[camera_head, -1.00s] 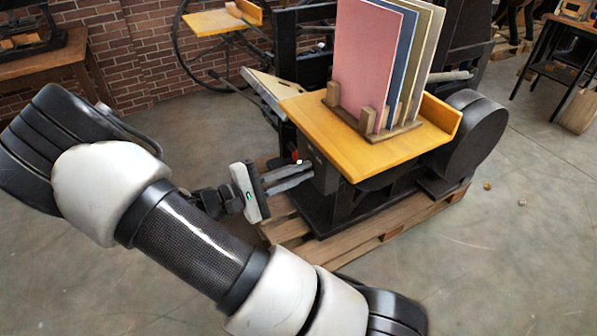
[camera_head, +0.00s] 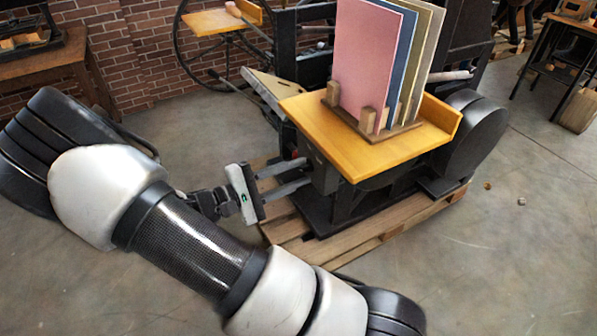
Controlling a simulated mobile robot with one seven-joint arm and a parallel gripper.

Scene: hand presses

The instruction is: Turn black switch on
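My gripper (camera_head: 305,172) is left of the press, its two grey fingers pointing right at a dark grey box (camera_head: 323,174) under the yellow table's left corner. The fingers are apart with a gap between them and nothing visible in it. Their tips are close to the box's left face; I cannot tell whether they touch it. I cannot make out the black switch; it may be on the box side turned away or too small to see.
The yellow press table (camera_head: 345,150) carries a wooden rack (camera_head: 368,128) with upright coloured boards (camera_head: 366,60). The black press stands on a wooden pallet (camera_head: 350,240). A dark round housing (camera_head: 470,138) is at its right. The floor in front is clear.

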